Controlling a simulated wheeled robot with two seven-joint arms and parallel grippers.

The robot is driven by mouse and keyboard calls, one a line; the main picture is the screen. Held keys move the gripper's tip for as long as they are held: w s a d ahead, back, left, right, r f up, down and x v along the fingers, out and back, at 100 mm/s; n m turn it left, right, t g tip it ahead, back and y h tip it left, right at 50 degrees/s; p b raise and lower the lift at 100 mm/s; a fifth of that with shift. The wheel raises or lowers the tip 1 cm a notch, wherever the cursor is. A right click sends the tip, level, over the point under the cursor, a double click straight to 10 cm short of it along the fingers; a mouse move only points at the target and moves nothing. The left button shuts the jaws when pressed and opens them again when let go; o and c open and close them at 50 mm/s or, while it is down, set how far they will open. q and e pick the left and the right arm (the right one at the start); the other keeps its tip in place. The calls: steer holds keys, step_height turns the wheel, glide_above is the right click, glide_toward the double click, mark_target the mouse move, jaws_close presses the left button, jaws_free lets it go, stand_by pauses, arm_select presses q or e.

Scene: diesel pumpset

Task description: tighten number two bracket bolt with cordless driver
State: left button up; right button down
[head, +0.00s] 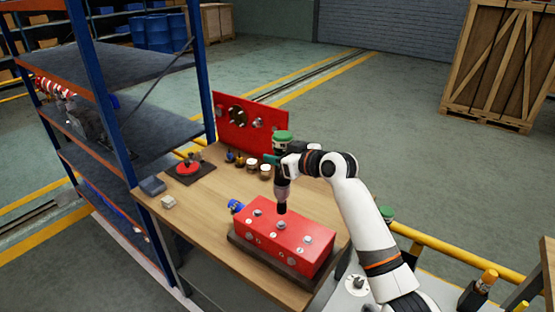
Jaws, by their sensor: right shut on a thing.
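My right gripper (282,160) is shut on the cordless driver (281,182), which has a green top and a dark body. The driver is upright with its nose down over the red block (289,258) on the bench. Its tip is just above or touching the middle top bolt (281,225); I cannot tell which. Other pale bolts are on the top, one toward the left (258,212) and one toward the right (307,239), with more on the front face. No number on any bolt can be read. My left gripper is out of view.
The red block sits on a dark base on the wooden bench (200,215). A red upright panel (240,118), several small jars and a dark mat (190,174) with a red part are behind. A blue-framed shelf (92,100) stands left.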

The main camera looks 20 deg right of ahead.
steer(key=shift+a+r, duration=0.1)
steer(key=shift+r, duration=0.1)
steer(key=shift+f+b, duration=1.45)
steer(key=shift+f, duration=0.95)
steer(key=shift+r, duration=0.1)
steer(key=shift+f, duration=0.2)
steer(key=shift+f, duration=0.3)
steer(key=shift+s+f, duration=0.15)
steer(key=shift+f, duration=0.2)
stand_by(1.0)
steer(key=shift+f+b, duration=0.25)
steer(key=shift+b, duration=0.05)
stand_by(1.0)
steer(key=shift+r, duration=0.1)
stand_by(0.7)
